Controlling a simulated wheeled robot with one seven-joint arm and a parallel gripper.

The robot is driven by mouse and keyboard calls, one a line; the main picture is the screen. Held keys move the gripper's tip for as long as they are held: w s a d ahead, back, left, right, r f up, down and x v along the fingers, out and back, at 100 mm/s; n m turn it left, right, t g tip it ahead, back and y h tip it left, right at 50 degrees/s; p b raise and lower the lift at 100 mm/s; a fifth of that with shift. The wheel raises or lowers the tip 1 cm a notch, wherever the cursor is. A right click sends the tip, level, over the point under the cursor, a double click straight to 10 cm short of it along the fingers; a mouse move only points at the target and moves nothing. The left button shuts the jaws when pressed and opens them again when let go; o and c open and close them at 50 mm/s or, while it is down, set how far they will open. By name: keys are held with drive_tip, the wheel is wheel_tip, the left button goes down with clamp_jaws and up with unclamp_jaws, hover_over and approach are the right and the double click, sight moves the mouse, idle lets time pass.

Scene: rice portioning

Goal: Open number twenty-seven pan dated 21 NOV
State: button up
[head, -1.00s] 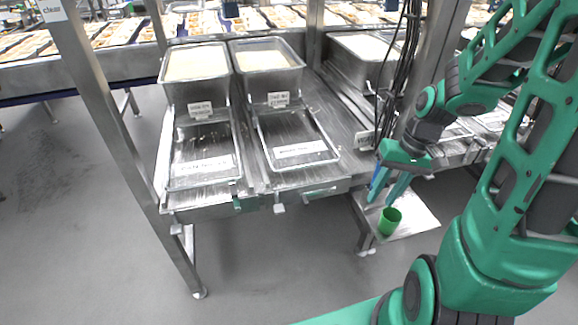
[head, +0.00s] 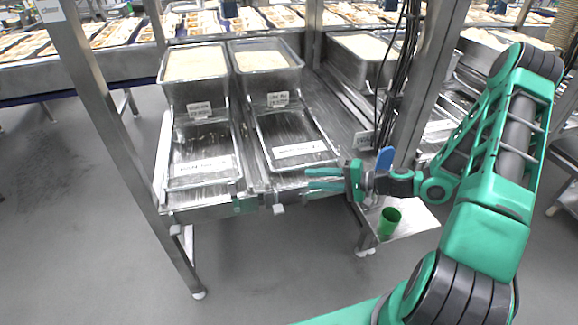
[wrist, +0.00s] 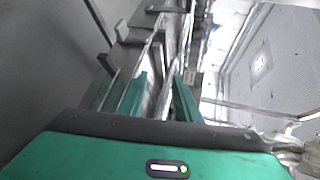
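Two deep metal pans stand on the rack, the left pan (head: 196,95) and the right pan (head: 267,85), both open at the top with pale contents. Each has a small white tag, the left tag (head: 200,109) and the right tag (head: 278,99), too small to read for number or date. In front lie two shallow metal trays, left (head: 205,183) and right (head: 292,123), each with a white label strip. My gripper (head: 308,179) is open and empty, fingers pointing left at the rack's front edge, right of centre. The wrist view shows both fingers (wrist: 158,95) apart.
Another pan (head: 361,52) stands at the back right.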

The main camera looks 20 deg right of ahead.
drive_tip(key=w+a+m, duration=0.1)
drive_tip(key=w+a, duration=0.1)
drive_tip(key=w, duration=0.1)
drive_tip(key=w+a+t, duration=0.1)
drive_tip(key=w+a, duration=0.1)
drive_tip(key=w, duration=0.1)
drive_tip(key=w+a+f+m+t, duration=0.1)
drive_tip(key=w+a, duration=0.1)
drive_tip(key=w, duration=0.2)
drive_tip(key=shift+m, duration=0.3)
drive_tip(key=shift+s+f, duration=0.1)
clamp_jaws()
